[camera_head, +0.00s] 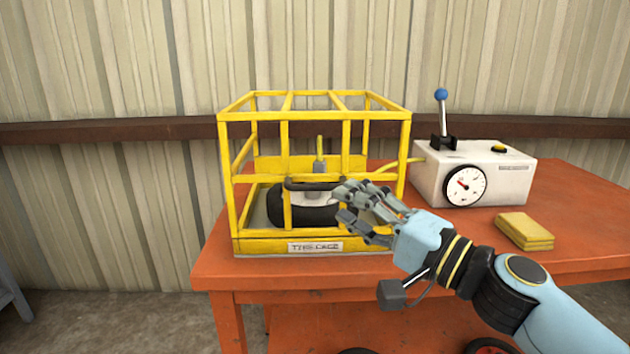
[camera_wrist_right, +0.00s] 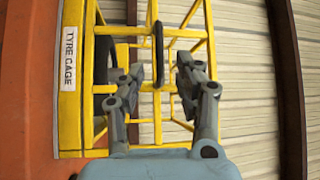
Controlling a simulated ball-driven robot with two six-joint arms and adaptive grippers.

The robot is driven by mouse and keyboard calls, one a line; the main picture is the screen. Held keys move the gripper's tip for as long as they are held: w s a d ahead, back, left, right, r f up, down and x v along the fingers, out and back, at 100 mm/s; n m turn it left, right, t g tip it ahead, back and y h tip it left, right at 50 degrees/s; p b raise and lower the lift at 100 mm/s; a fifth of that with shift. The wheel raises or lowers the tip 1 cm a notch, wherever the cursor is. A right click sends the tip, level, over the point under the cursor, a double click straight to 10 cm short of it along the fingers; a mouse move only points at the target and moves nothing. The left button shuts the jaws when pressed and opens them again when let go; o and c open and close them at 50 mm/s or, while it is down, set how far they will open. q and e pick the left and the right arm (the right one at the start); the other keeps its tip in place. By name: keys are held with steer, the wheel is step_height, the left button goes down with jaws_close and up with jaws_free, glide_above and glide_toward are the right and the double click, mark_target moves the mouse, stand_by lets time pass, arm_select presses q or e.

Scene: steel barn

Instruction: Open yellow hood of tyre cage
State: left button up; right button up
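The tyre cage's yellow hood (camera_head: 345,115) is down on its base (camera_head: 265,244) on the orange table. A dark bar handle (camera_head: 312,184) runs across the hood's front. A black tyre (camera_head: 305,213) lies inside, seen through the bars. My right gripper (camera_head: 352,205) is in front of the cage at the handle's right end. In the right wrist view its two fingers (camera_wrist_right: 160,72) are open, and the handle (camera_wrist_right: 158,45) shows in the gap between them. It is not gripped; I cannot tell how far beyond the fingertips it lies. My left gripper is out of view.
To the right of the cage stands a white box (camera_head: 510,175) with a gauge (camera_head: 464,185) and a blue-knobbed lever (camera_head: 441,105). A yellow pad (camera_head: 525,231) lies on the orange table (camera_head: 585,205). A ribbed wall with a brown rail (camera_head: 110,131) is behind.

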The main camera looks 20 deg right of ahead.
mark_target(316, 185)
steer(key=p+x, duration=0.1)
steer(key=x, duration=0.6)
steer(key=shift+w+a, duration=0.1)
steer(key=shift+w, duration=0.05)
jaws_close()
steer(key=shift+f, duration=0.1)
